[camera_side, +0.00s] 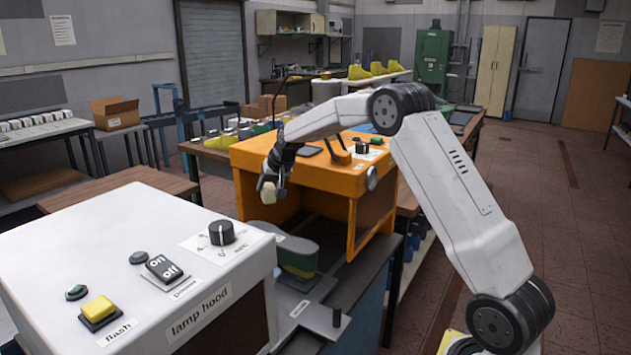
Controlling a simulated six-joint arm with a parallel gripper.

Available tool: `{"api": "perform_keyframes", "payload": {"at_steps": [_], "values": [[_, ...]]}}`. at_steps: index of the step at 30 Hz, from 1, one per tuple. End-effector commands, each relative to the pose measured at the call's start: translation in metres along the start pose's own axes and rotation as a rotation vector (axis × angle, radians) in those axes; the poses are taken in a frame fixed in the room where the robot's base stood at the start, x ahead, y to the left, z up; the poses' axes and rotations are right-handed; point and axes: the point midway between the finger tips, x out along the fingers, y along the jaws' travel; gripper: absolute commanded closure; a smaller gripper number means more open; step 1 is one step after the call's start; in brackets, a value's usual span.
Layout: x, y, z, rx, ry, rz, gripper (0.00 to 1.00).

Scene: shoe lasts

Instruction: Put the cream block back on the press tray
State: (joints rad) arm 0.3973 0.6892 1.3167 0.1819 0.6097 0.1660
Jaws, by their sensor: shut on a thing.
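My gripper (270,183) points down and is shut on the small cream block (268,196). It holds the block in the air in front of the orange machine's open front, above and left of the grey-and-green last-shaped piece. A flat grey tray (318,322) with a label and a black upright peg lies low between the white lamp hood box and the orange machine; I take it for the press tray. The grey-and-green piece (297,256), with a yellow band, stands at its back. The lamp hood box hides the tray's left part.
The white lamp hood box (130,235) with knob and buttons fills the lower left. The orange machine (300,165) stands behind the tray, with dark levers on top. Several coloured lasts (228,138) stand on the bench behind. My arm spans the right side.

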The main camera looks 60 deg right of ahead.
Motion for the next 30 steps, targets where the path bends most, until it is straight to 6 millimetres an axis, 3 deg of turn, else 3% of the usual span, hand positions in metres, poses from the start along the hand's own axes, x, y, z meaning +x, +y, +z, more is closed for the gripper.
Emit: {"api": "perform_keyframes", "payload": {"at_steps": [8, 15, 21, 30], "values": [[-0.08, 0.002, -0.043, -0.001, 0.01, 0.017, 0.9], [-0.165, 0.022, -0.072, 0.078, 0.031, 0.078, 0.9], [-0.223, 0.056, -0.074, 0.234, 0.068, 0.176, 0.9], [-0.265, 0.081, -0.061, 0.372, 0.099, 0.262, 0.9]]}}
